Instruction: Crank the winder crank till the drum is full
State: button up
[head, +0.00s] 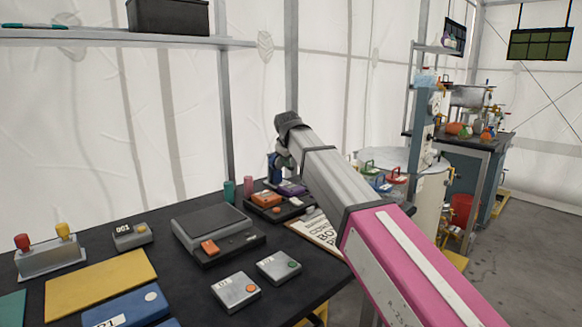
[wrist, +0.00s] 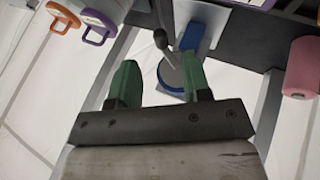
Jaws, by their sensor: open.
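The winder shows in the wrist view as a blue stand (wrist: 207,27) with a round grey drum face (wrist: 172,76). Its crank is a thin arm ending in a dark round knob (wrist: 160,38). My gripper (wrist: 160,64) is open, with its two green fingers apart. The knob and crank arm appear in the gap beyond the fingertips, and I see no contact. The right finger covers part of the drum face. In the head view, the blue winder (head: 274,168) stands at the table's far end, partly hidden by my gripper. How full the drum is cannot be told.
A pink cylinder (wrist: 300,68) stands to the right in the wrist view. Orange (wrist: 63,18) and purple (wrist: 98,27) handled pieces are at upper left. On the black table are a scale (head: 212,225), a clipboard (head: 318,232), small boxes and a yellow mat (head: 98,282).

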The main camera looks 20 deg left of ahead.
aim_at(292, 168)
jog(key=shift+x, duration=2.6)
grip_shut()
